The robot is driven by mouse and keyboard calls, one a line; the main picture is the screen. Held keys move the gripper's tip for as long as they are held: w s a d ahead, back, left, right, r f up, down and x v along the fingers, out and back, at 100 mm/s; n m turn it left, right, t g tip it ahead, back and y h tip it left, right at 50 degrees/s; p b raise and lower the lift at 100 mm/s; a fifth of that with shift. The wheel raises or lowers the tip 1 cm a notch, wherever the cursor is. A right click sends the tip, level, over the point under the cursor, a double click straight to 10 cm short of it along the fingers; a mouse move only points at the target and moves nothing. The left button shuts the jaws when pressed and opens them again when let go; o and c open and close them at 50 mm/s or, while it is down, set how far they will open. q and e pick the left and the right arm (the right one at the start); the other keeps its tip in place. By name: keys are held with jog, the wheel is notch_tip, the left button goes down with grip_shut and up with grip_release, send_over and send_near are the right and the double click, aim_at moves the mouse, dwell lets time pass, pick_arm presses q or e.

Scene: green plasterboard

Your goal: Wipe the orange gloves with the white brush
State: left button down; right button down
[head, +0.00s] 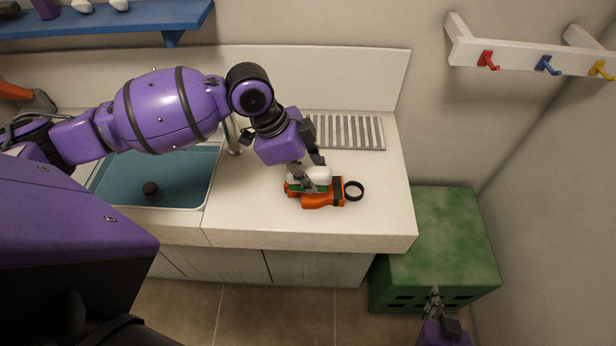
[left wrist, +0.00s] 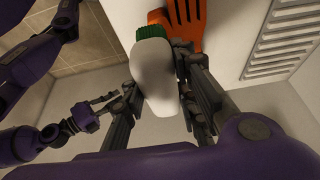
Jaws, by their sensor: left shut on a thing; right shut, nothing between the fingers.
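The orange gloves (head: 322,200) lie on the white counter, with a dark cuff band at their right end. In the left wrist view the orange gloves (left wrist: 196,22) show at the top. The white brush (head: 316,175), with green bristles, is on or just over the gloves; contact cannot be told for sure. My left gripper (head: 312,176) is shut on the brush. In the left wrist view the brush's white body (left wrist: 153,70) sits between the fingers, bristles toward the top. My right gripper (head: 434,298) is shut and empty, low at the right, in front of the green box.
A blue sink basin (head: 150,180) is left of the gloves. A black ring (head: 354,191) lies just right of them. A grey drain rack (head: 347,132) is behind. A green box (head: 440,240) stands right of the counter (head: 385,225). A hook rail (head: 530,60) is on the wall.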

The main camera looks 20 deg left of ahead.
aim_at(311, 169)
pick_arm(q)
jog(key=shift+r, duration=0.1)
jog(key=shift+r, duration=1.45)
jog(key=shift+w, duration=0.1)
